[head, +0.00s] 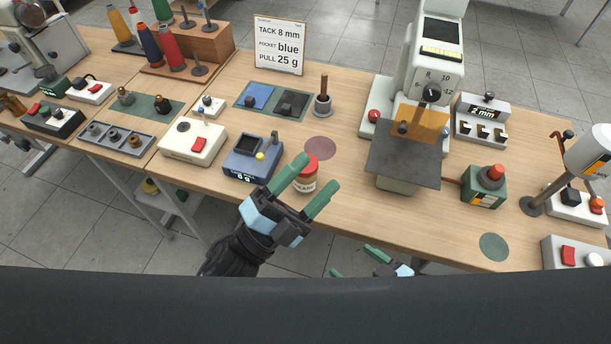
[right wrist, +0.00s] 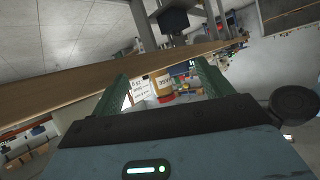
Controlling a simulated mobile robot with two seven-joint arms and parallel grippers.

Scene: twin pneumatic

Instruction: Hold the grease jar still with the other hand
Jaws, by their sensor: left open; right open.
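The grease jar (head: 306,184), with a red lid and a labelled amber body, stands upright near the table's front edge. My left gripper (head: 318,172) is open, its green fingers appearing on either side of the jar in the head view. One finger covers the jar's left side; I cannot tell whether the fingers touch it. My right gripper (head: 356,263) is open and empty, low in front of the table edge and mostly hidden. In the right wrist view, the jar (right wrist: 163,84) shows upside down beyond the open right fingers (right wrist: 160,82).
A blue scale (head: 252,158) stands left of the jar. The press machine with a dark plate (head: 402,165) stands to its right, with a green box with a red button (head: 485,185) beyond. The wooden tabletop (head: 345,205) right of the jar is clear.

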